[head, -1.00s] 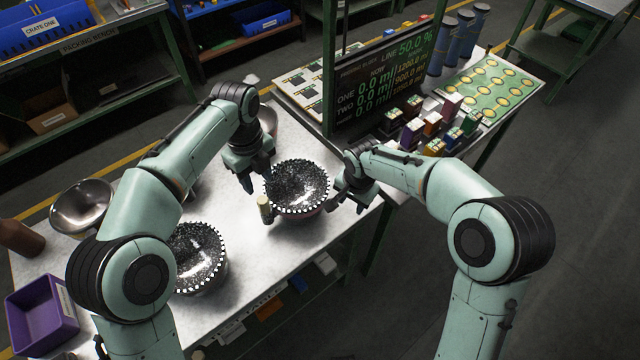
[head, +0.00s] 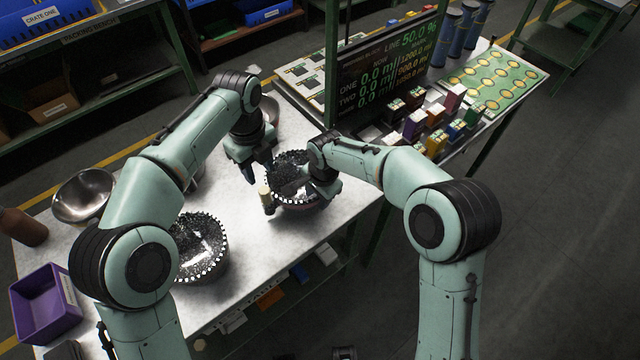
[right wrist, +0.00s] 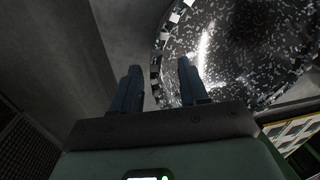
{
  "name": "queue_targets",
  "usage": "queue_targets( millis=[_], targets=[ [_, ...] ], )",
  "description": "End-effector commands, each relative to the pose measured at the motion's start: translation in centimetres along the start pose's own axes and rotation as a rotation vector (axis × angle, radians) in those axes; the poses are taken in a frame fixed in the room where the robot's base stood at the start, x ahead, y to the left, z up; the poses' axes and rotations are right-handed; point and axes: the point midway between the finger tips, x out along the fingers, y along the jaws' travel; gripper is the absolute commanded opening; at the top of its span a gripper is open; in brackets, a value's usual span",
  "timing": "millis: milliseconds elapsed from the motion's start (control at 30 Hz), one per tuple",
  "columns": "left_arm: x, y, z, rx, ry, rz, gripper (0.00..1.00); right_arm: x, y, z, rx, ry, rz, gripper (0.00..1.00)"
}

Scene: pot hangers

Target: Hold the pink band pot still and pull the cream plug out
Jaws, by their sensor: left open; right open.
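A round pot (head: 285,164) with a toothed white rim and dark speckled inside stands on the metal table. Its lower side looks dull reddish; I cannot clearly make out a pink band. The cream plug (head: 265,193) sticks up at its near left side. My left gripper (head: 255,176) is open at the pot's left, just behind the plug. My right gripper (head: 322,192) is open at the pot's right side, covering part of the rim. In the right wrist view the open fingers (right wrist: 160,85) are empty, with the pot's rim (right wrist: 156,72) showing between and beyond them.
A second toothed pot (head: 205,240) stands nearer, partly behind my left arm. A metal bowl (head: 85,195) and purple bin (head: 45,305) are at the left. A display board (head: 385,85) and small boxes (head: 430,120) stand behind right. The table's front edge is close to the pot.

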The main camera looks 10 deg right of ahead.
Motion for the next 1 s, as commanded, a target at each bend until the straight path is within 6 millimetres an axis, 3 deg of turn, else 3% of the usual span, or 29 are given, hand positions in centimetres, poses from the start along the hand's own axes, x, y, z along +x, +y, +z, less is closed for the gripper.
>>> queue_targets(
  millis=[233, 600, 633, 767, 867, 900, 933, 1000],
  targets=[
    [0.0, 0.0, 0.0, 0.0, 0.0, 0.0, 0.43, 3.0, 0.0, 0.0, 0.0, -0.001, 0.001, 0.44],
    [0.0, 0.0, 0.0, 0.0, 0.0, 0.0, 0.43, 3.6, 0.0, 0.0, 0.0, 0.0, -0.001, 0.44],
    [0.0, 0.0, 0.0, 0.0, 0.0, 0.0, 0.43, 3.5, 0.0, 0.0, 0.0, 0.0, -0.001, 0.41],
    [0.0, 0.0, 0.0, 0.0, 0.0, 0.0, 0.43, 3.5, 0.0, 0.0, 0.0, 0.0, -0.001, 0.0],
    [0.0, 0.0, 0.0, 0.0, 0.0, 0.0, 0.43, 3.5, 0.0, 0.0, 0.0, 0.0, -0.001, 0.0],
    [0.0, 0.0, 0.0, 0.0, 0.0, 0.0, 0.43, 3.5, 0.0, 0.0, 0.0, 0.0, -0.001, 0.15],
    [0.0, 0.0, 0.0, 0.0, 0.0, 0.0, 0.43, 3.5, 0.0, 0.0, 0.0, 0.0, -0.001, 0.05],
    [0.0, 0.0, 0.0, 0.0, 0.0, 0.0, 0.43, 3.5, 0.0, 0.0, 0.0, 0.0, -0.001, 0.0]
  ],
)
